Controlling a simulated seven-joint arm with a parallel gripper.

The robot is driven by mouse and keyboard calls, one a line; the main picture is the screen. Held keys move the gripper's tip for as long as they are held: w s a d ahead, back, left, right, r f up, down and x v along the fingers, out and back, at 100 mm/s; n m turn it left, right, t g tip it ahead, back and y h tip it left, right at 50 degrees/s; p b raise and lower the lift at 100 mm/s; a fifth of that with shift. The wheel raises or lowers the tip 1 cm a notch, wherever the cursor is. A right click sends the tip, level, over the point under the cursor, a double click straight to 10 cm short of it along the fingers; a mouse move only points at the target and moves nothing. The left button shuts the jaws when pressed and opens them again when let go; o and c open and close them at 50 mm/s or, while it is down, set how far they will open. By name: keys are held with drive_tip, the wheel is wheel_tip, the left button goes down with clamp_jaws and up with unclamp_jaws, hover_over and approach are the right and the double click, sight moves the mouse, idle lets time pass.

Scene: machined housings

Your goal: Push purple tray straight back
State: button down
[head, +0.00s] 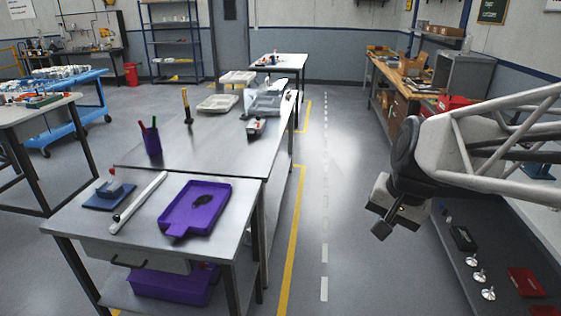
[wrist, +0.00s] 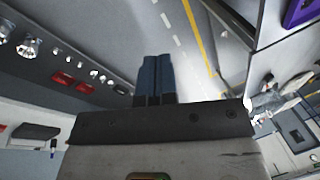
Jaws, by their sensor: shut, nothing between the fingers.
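The purple tray (head: 221,207) lies flat on the near grey table (head: 98,222), with a short tab on its near edge and a dark patch on its floor. A corner of a purple thing, which looks like the tray, shows at the top right of the wrist view (wrist: 300,10). My gripper (head: 381,231) is out over the aisle, well to the right of the table and apart from the tray. In the wrist view its two dark fingers (wrist: 155,78) are together with nothing between them.
A purple bin (head: 170,285) is on the shelf below. A longer table (head: 215,150) adjoins behind, with a purple pen cup (head: 152,143). The aisle floor is clear.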

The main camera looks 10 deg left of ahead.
drive_tip(key=w+a+f+m+g+y, duration=0.1)
drive_tip(key=w+a+f+m+y, duration=0.2)
drive_tip(key=w+a, duration=0.7)
drive_tip(key=w+a+f+m+y, duration=0.15)
drive_tip(key=w+a+m, duration=0.35)
drive_tip(key=w, duration=0.9)
drive_tip(key=w+a+f+m+g+y, duration=0.1)
drive_tip(key=w+a+f+m, duration=0.5)
drive_tip(key=w+a+f, duration=0.9)
drive_tip(key=w+a+y, duration=0.1)
drive_tip(key=w+a, duration=0.1)
drive_tip(key=a, duration=0.1)
drive_tip(key=shift+a, duration=0.15)
drive_tip(key=shift+s+f, duration=0.1)
approach(226, 198)
drive_tip(key=f, duration=0.1)
drive_tip(key=a+f, duration=0.1)
drive_tip(key=f, duration=0.3)
drive_tip(key=shift+a, duration=0.4)
drive_tip(key=shift+a+r, duration=0.1)
drive_tip(key=shift+a, duration=1.2)
